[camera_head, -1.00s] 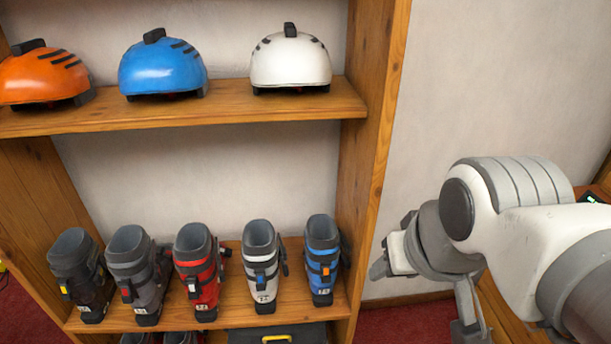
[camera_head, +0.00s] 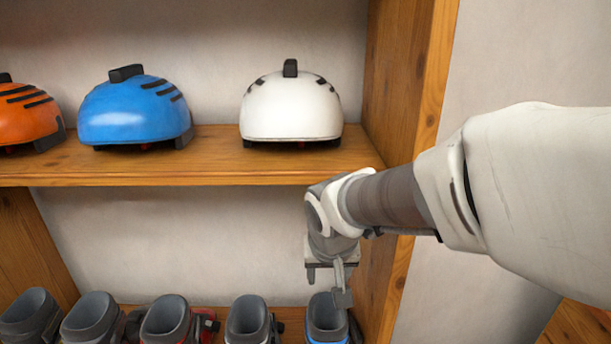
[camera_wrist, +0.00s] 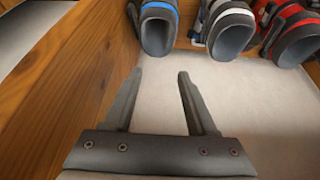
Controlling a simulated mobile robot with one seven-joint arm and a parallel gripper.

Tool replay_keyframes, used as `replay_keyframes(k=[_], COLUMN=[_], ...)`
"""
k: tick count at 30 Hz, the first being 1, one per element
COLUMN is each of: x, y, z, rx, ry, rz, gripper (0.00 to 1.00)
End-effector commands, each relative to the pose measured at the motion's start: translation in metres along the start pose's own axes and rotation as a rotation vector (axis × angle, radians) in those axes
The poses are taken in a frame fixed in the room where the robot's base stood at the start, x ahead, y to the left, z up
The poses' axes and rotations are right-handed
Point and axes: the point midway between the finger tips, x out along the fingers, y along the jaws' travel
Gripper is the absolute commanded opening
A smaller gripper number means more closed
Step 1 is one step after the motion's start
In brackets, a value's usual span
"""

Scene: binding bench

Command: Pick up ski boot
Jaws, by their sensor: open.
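Several ski boots stand in a row on the lower shelf, their bottoms cut off by the head view's lower edge. The blue-trimmed boot (camera_head: 326,320) is at the right end, with the white boot (camera_head: 248,318) and red boot (camera_head: 168,318) to its left. Dark grey boots (camera_head: 92,316) stand further left. My gripper (camera_head: 328,287) is open and empty, just above the blue boot. In the wrist view my gripper's two fingers (camera_wrist: 161,76) are apart, with the blue boot (camera_wrist: 158,32) beyond their tips and nothing between them.
An upper shelf (camera_head: 190,172) with orange (camera_head: 28,118), blue (camera_head: 135,112) and white (camera_head: 291,108) helmets is above the boots. A wooden side panel (camera_head: 410,90) stands close to my gripper on the right. It fills the left of the wrist view (camera_wrist: 65,75).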

Motion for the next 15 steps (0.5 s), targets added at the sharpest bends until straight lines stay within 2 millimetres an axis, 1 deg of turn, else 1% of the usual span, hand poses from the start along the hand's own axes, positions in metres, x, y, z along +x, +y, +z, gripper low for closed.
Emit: replay_keyframes(k=[1, 3, 6, 11, 14, 15], x=[0.015, 0.027, 0.039, 0.052, 0.067, 0.075], y=[-0.01, -0.019, -0.03, -0.037, -0.037, -0.037], z=[0.0, -0.002, -0.004, -0.005, -0.004, -0.003], rx=[-0.007, -0.007, -0.008, -0.007, -0.008, -0.007], ry=[-0.009, -0.013, -0.016, -0.02, -0.022, -0.022], rz=[-0.004, -0.01, -0.016, -0.02, -0.019, -0.02], gripper=[0.57, 0.57, 0.57, 0.57, 0.57, 0.57])
